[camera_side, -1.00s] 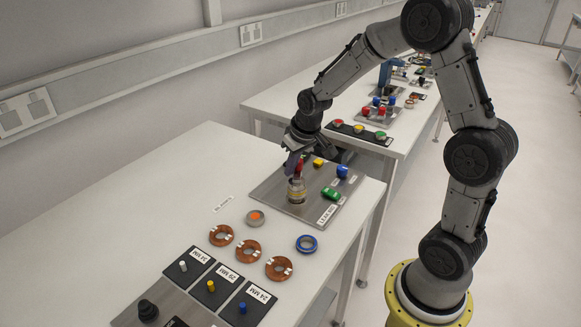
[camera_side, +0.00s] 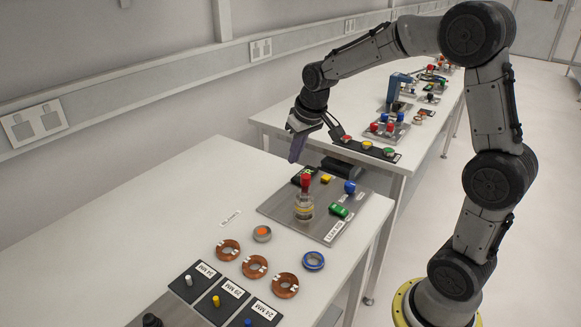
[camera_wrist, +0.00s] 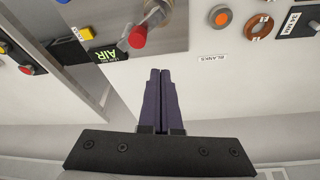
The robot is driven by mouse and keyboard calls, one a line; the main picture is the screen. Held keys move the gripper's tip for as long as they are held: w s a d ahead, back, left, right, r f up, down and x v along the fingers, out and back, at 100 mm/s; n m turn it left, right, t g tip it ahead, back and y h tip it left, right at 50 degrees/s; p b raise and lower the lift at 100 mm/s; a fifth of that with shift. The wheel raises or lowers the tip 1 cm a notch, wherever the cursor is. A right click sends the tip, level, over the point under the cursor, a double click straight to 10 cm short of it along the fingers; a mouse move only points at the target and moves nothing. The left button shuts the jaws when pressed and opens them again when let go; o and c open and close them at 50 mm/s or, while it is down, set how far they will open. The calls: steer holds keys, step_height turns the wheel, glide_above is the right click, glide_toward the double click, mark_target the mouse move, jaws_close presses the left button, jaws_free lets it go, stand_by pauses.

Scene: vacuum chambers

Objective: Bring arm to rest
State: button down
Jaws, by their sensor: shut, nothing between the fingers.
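The gripper is apart from the red-topped valve (camera_side: 305,183) on the plate, which also shows at the top of the wrist view (camera_wrist: 138,38).
Near the valve are a yellow button (camera_side: 326,179), a blue knob (camera_side: 350,187) and a green part (camera_side: 338,211). Several copper rings (camera_side: 255,267), a blue ring (camera_side: 313,260) and an orange-centred disc (camera_side: 262,234) lie in front. A second bench (camera_side: 280,118) stands behind.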

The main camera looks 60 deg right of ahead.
steer(key=s+a+r+n+t, duration=0.2)
steer(key=s+a+r+t, duration=0.1)
steer(key=s+a+r, duration=0.65)
steer(key=s+f, duration=0.2)
steer(key=s, duration=0.5)
steer(key=s+a+f+n+g+y, duration=0.1)
steer(key=s+f, duration=0.2)
steer(key=s, duration=0.5)
steer(key=shift+s+a, duration=0.15)
steer(key=shift+s, duration=0.05)
